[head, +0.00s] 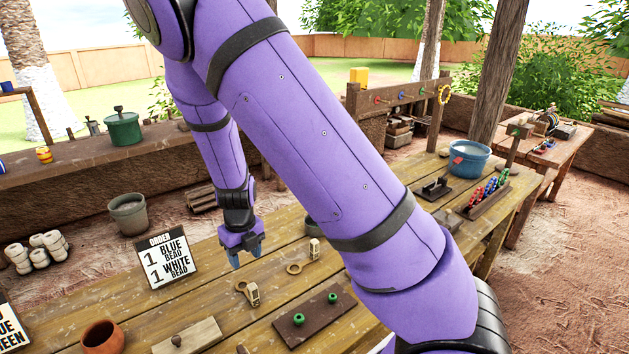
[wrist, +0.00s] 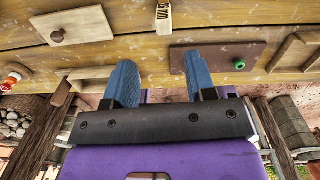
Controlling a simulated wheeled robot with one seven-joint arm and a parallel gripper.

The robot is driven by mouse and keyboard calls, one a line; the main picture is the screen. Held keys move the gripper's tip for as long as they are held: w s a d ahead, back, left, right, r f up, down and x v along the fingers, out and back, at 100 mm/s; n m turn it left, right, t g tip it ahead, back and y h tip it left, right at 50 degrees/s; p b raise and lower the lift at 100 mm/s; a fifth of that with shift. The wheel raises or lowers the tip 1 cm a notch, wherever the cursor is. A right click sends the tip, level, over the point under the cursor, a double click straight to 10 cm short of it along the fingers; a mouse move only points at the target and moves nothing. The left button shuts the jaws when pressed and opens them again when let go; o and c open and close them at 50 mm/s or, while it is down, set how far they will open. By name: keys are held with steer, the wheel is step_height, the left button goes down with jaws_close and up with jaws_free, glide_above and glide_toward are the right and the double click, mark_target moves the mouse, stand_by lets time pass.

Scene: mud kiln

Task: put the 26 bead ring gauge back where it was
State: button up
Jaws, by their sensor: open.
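Two wooden ring gauges with pale tags lie on the table. One (head: 241,286) is nearer, with its tag (head: 253,294) beside it; the other (head: 293,268) is farther back, near another tag (head: 314,248). The numbers are too small to read, so I cannot tell which is 26. In the wrist view one pale tag (wrist: 163,17) shows at the top edge, beyond the fingers. My gripper (head: 237,261) is above the table, left of both rings, blue fingers pointing down. In the wrist view my gripper (wrist: 160,84) has its fingers apart with nothing between them.
A dark board (head: 314,321) with two green beads lies in front. A pale knobbed lid (head: 187,340) and clay pot (head: 102,337) are at front left. An order sign (head: 167,262) stands left of my gripper. A blue pot (head: 468,158) and bead rack (head: 487,198) stand right.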

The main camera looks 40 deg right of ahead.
steer(key=s+d+r+n+t+y, duration=0.1)
steer(key=s+r+n, duration=0.4)
steer(key=r+n, duration=0.5)
steer(key=s+d+r+n+t+y, duration=0.15)
steer(key=s+r+n, duration=0.25)
steer(key=r+n, duration=0.6)
steer(key=s+d+r+n+t+h, duration=0.1)
steer(key=s+d+r+n, duration=0.1)
steer(key=s+r+n, duration=0.4)
steer(key=s+d+r+n+t+h, duration=0.1)
steer(key=s+d+r+n+h, duration=0.1)
steer(key=s+r+n, duration=0.5)
steer(key=s+n, duration=0.2)
steer(key=s, duration=0.2)
steer(key=shift+d+r+t, duration=0.15)
steer(key=shift+d+t, duration=0.15)
steer(key=shift+t, duration=0.05)
